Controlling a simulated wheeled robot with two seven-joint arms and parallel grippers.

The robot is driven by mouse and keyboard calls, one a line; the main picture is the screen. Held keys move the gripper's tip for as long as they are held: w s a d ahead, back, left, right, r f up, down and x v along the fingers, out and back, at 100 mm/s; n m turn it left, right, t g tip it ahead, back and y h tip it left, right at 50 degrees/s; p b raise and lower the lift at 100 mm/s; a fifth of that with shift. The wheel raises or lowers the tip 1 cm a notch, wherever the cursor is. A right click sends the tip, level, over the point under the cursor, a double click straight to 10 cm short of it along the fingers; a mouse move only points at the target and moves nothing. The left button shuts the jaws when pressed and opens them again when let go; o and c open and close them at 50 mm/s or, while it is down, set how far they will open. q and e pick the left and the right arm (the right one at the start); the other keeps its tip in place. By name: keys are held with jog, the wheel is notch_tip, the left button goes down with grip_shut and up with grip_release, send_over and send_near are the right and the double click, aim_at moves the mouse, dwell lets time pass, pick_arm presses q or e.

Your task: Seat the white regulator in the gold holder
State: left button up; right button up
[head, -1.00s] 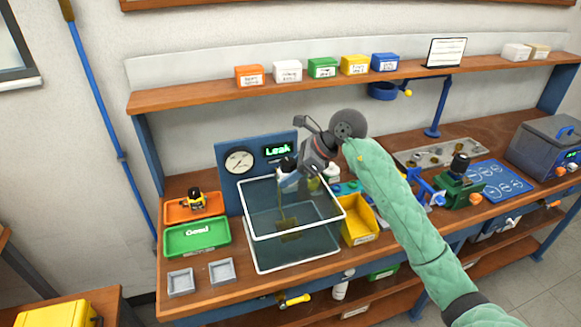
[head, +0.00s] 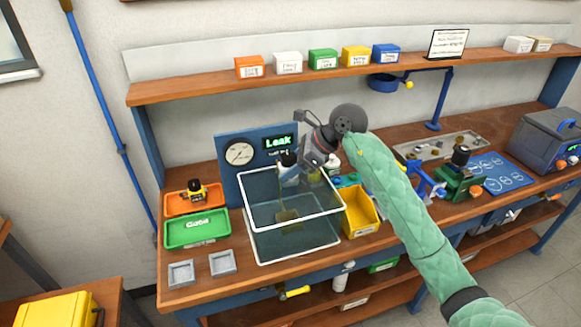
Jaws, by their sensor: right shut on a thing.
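The white regulator (head: 289,175), with a black knob on top, is held roughly upright by my right gripper (head: 304,166). The gripper is shut on it and hides its right side. The regulator is above the back part of a clear water tank (head: 338,212), in front of the blue gauge panel. The gold holder (head: 289,227) is inside the tank, low down, seen through the clear wall. A thin upright piece rises from it. The regulator is higher than the holder and apart from it. My left gripper is not in view.
A blue panel (head: 228,178) with a gauge and a green "Leak" display stands behind the tank. An orange tray (head: 177,203) holding a yellow-and-black regulator and a green "Good" tray (head: 177,236) are left. A yellow bin (head: 359,220) is close on the right.

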aim_at(290, 181)
jog(key=shift+b, duration=0.75)
dwell(0.8)
jog(key=shift+f+b, duration=2.5)
jog(key=shift+b, duration=1.05)
dwell(2.9)
